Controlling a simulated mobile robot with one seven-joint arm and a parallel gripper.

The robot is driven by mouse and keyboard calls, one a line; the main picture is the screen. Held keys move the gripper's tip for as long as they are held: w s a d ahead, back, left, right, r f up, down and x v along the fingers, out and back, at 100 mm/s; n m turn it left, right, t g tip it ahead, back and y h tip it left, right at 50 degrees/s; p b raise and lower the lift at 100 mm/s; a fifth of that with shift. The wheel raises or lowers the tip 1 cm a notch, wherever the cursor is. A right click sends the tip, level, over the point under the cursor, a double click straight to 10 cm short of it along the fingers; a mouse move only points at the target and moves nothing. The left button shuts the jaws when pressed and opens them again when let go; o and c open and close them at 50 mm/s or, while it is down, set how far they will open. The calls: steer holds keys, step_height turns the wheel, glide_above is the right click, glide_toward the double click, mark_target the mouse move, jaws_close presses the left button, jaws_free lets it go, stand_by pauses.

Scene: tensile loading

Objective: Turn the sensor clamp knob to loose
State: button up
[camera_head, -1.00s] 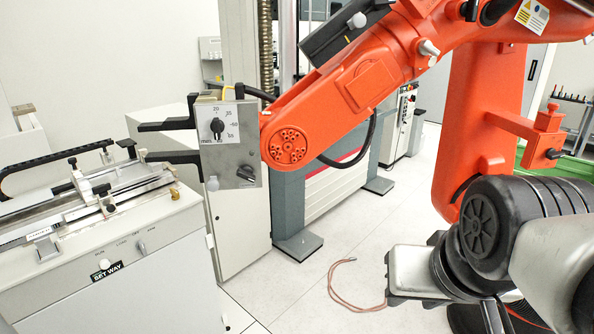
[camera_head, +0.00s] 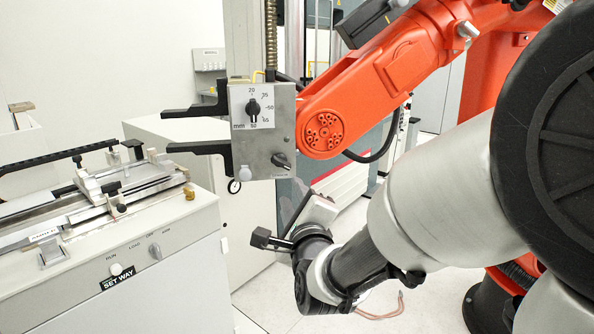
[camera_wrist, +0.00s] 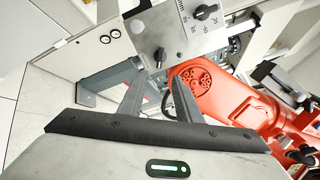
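The grey sensor box (camera_head: 262,130) carries two black knobs. The upper knob (camera_head: 253,106) sits on a white dial with a mm scale. The lower knob (camera_head: 281,160) is a small lever-like handle near the box's lower right, tilted down to the right; its printed label is too small to read. In the wrist view the lower knob (camera_wrist: 160,57) appears between and beyond my fingertips, and the upper knob (camera_wrist: 207,12) is at top right. My gripper (camera_wrist: 160,78) is open and empty, pointing at the box and apart from it. In the head view it is below the box.
An orange arm (camera_head: 390,80) is joined to the box's right side. Two black prongs (camera_head: 198,148) stick out left. A white bench machine (camera_head: 150,240) with a metal slide stands at left. A cable (camera_head: 385,308) lies on the floor.

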mark_target(282, 165)
steer(key=p+x, duration=0.1)
steer(key=x, duration=1.5)
steer(key=shift+w+d+p, duration=0.1)
steer(key=shift+w+p, duration=0.05)
steer(key=shift+p, duration=0.15)
jaws_close()
